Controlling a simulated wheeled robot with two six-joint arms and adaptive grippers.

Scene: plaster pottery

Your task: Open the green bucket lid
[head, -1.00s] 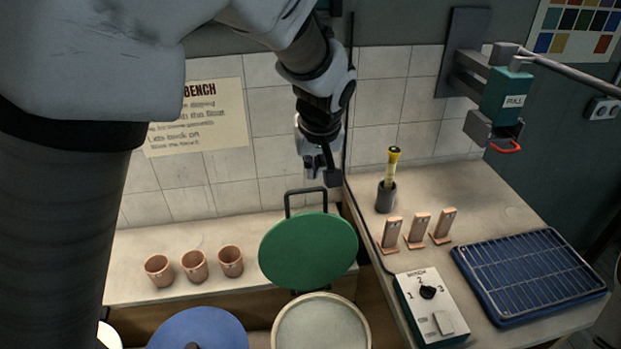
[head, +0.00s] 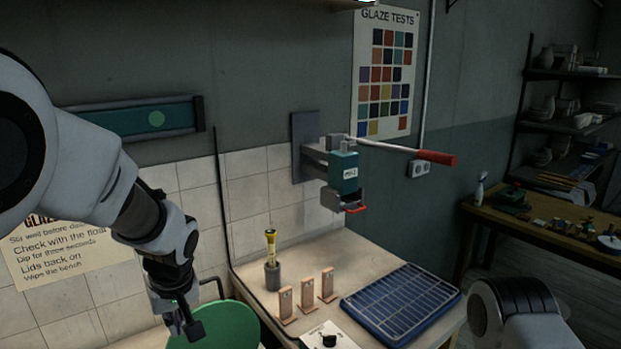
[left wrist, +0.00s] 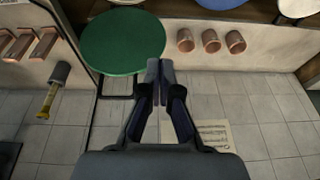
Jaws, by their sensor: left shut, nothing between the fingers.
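The green lid (head: 222,330) shows at the bottom of the head view, cut off by the frame edge. In the left wrist view the whole green lid (left wrist: 118,42) is a flat disc, tipped up, with a dark handle (left wrist: 113,92) at its lower edge. My left gripper (head: 188,328) is shut and empty, just left of the lid in the head view. Its fingertips (left wrist: 160,66) point beside the lid's edge in the left wrist view; whether they touch it I cannot tell. The bucket body is out of the head view. My right gripper is not in view.
Clay cups (left wrist: 210,41) stand on the shelf beside the lid.

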